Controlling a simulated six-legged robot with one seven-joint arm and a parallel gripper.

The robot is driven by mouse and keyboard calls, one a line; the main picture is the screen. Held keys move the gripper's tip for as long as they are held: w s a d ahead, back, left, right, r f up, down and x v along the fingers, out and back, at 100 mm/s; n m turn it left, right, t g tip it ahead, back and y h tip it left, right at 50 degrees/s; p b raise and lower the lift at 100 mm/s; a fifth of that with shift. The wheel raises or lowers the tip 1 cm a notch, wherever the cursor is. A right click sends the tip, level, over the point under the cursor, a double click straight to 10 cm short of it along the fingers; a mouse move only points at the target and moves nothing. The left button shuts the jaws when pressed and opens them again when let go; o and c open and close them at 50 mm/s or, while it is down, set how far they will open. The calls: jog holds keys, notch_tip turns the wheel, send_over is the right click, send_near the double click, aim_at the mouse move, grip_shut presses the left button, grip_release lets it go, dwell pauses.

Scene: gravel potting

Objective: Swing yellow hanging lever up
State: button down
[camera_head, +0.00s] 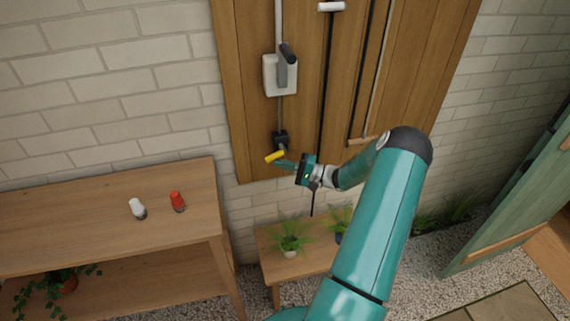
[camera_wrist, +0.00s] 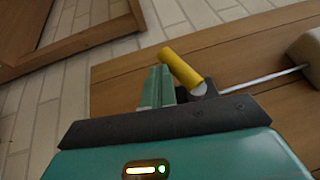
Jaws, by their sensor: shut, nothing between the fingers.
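The yellow lever (camera_head: 275,156) is a short cylinder at the bottom of the pipe on the wooden wall board. It joins a dark valve body (camera_head: 280,139). My gripper (camera_head: 279,163) is shut and empty, right beside the lever, with its fingertips just below it in the head view. In the wrist view the yellow lever (camera_wrist: 181,67) lies tilted just right of the closed fingers (camera_wrist: 158,84). Whether fingers and lever touch, I cannot tell. The dark valve body is mostly hidden behind my gripper in the wrist view.
A white box with a grey handle (camera_head: 281,75) is on the pipe above. Long-handled tools (camera_head: 327,90) hang to the right on the board. A wooden table (camera_head: 110,215) at left bears a white and a red shaker. A low bench (camera_head: 270,262) with plants stands below.

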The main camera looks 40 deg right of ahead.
jog(key=shift+w+a+r+m+t+y, duration=0.15)
jog(key=shift+a+m+t+y, duration=0.15)
jog(key=shift+m+t, duration=0.4)
dwell(0.3)
jog(key=s+d+f, duration=0.5)
jog(key=s+f, duration=0.1)
jog(key=s, duration=0.3)
jog(key=shift+d, duration=0.25)
dwell(0.3)
